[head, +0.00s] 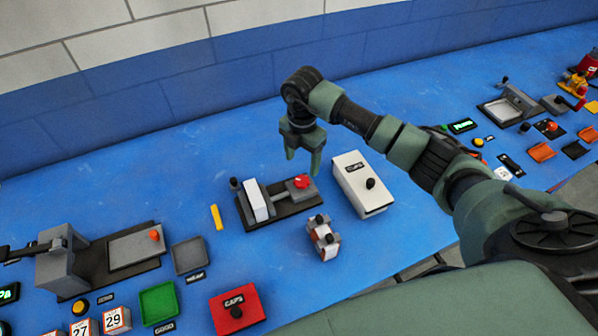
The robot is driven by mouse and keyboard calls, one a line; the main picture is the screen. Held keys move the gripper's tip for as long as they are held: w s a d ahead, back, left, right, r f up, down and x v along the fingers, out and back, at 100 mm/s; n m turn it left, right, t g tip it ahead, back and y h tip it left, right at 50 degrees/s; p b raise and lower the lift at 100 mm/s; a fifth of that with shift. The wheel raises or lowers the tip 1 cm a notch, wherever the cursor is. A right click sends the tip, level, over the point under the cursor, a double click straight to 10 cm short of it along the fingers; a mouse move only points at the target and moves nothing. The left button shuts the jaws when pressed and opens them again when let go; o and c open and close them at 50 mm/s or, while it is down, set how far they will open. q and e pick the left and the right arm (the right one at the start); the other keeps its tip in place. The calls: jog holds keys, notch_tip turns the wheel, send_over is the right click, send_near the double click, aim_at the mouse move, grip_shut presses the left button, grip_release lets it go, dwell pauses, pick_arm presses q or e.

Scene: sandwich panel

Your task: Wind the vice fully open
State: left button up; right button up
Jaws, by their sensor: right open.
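The device that looks like the vice (283,209) stands on the blue bench near the middle of the head view. It has a dark base, a pale upright block (256,200), a grey bar, and a grey block with a red piece (301,182) on its right. A dark knob (234,183) stands at its left end. My right gripper (303,163) hangs above and behind its right end, fingers pointing down, open and empty. It appears apart from the vice. My left gripper is not in view.
A white box with a dark knob (351,196) stands close right of the vice. A small red-and-white piece (324,240) is in front, a yellow strip (216,217) to the left. A grey lever device (62,262), green tray (159,303) and red CAPS box (250,315) stand front left.

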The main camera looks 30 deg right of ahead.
aim_at(302, 180)
notch_tip(302, 180, down, 7)
jog(key=shift+s+a+f+p, duration=0.1)
jog(key=shift+s+f+p, duration=0.1)
jog(key=shift+p, duration=0.7)
jog(key=c, duration=1.3)
jog(key=shift+c, duration=0.2)
